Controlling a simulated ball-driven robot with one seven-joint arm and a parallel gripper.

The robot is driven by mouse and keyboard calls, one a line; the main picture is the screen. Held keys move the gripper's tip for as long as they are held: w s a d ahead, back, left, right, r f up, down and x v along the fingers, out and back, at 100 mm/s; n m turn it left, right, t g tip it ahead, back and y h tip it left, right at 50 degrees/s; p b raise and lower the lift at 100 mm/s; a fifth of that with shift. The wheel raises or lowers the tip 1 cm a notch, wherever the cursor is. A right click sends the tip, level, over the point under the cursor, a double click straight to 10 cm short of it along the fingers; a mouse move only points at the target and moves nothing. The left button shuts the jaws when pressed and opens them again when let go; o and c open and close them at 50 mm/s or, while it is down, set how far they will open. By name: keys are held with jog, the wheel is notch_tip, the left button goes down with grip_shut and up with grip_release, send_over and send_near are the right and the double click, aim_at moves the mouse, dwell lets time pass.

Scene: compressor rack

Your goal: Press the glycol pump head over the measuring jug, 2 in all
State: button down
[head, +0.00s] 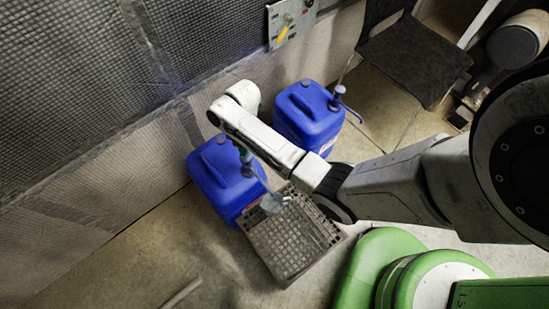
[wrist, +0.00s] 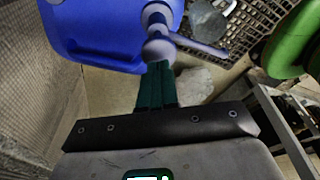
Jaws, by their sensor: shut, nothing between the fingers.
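Two blue canisters with pumps stand by the wall. My gripper (head: 244,155) is over the nearer left canister (head: 210,183), pointing down. Its green fingers (wrist: 156,86) are shut and empty, with the tips at the pump head (wrist: 157,48) of that canister. I cannot tell whether they touch it. The pump's spout (wrist: 203,47) reaches toward the clear measuring jug (wrist: 207,20), which also shows on the crate in the head view (head: 271,204). Labels naming glycol are not readable.
The grey crate (head: 290,258) holds the jug. The other blue canister (head: 305,122) with its pump (head: 338,97) stands behind my arm. A dark chair (head: 415,60) is at the back right. A panel (head: 290,20) hangs on the wall. Floor at lower left is mostly clear.

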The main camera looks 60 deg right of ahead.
jog(key=shift+f, duration=0.2)
jog(key=shift+f+b, duration=1.6)
jog(key=shift+f, duration=0.7)
jog(key=shift+r, duration=0.2)
jog(key=shift+r+p, duration=2.35)
jog(key=shift+p, duration=0.3)
jog(key=shift+f, duration=0.2)
